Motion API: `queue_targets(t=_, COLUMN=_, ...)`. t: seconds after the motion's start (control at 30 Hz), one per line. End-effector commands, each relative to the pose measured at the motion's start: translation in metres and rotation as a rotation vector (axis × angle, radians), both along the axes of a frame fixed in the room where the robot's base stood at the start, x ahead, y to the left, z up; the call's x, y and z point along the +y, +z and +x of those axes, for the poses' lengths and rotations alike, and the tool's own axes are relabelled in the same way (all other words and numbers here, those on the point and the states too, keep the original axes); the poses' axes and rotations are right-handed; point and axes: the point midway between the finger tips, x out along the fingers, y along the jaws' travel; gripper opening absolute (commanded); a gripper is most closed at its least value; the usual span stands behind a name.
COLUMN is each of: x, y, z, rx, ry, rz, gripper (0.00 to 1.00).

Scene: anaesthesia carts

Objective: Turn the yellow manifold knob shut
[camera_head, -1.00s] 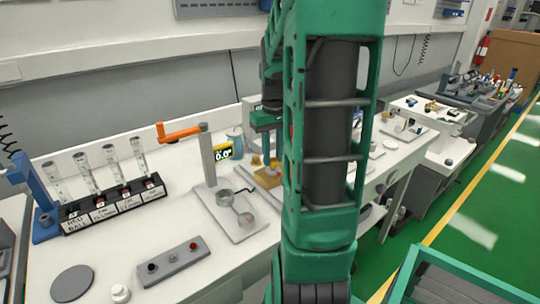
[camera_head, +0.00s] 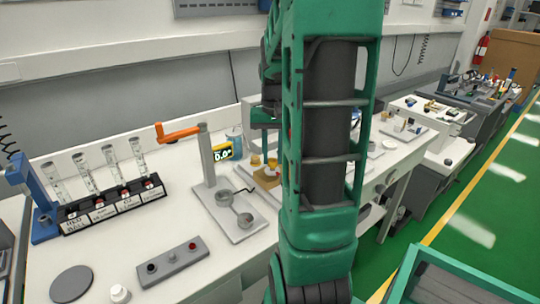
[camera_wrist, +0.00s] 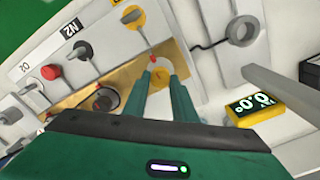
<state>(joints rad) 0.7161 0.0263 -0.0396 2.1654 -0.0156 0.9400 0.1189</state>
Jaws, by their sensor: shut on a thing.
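A second yellow round part (camera_wrist: 133,17) with a grey lever is on the white panel above. The brass-coloured manifold plate (camera_wrist: 120,75) lies to the left of the fingers. In the head view the brass plate (camera_head: 266,178) shows beside my arm.
A yellow display (camera_wrist: 255,108) reading 0.0 stands to the right of the fingers. A red knob (camera_wrist: 50,72) and a black knob (camera_wrist: 85,49) are to the left. In the head view an orange-handled crank post (camera_head: 206,155) and a labelled vial rack (camera_head: 112,203) stand on the bench.

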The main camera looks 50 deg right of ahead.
Motion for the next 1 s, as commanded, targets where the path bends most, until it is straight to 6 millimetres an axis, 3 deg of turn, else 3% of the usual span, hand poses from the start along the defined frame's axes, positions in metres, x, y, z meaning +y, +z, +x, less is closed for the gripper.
queue_targets(t=0.27, x=0.002, y=0.0, z=0.001, rx=-0.001, ry=0.005, rz=0.002, gripper=0.02)
queue_targets(t=0.3, x=0.002, y=0.0, z=0.001, rx=-0.001, ry=0.006, rz=0.002, gripper=0.34)
queue_targets(t=0.37, x=0.002, y=0.0, z=0.001, rx=-0.001, ry=0.005, rz=0.002, gripper=0.43)
queue_targets(t=0.73, x=0.001, y=0.005, z=0.001, rx=-0.001, ry=0.003, rz=0.001, gripper=0.43)
queue_targets(t=1.0, x=0.0, y=0.048, z=0.002, rx=-0.003, ry=0.003, rz=-0.002, gripper=0.43)
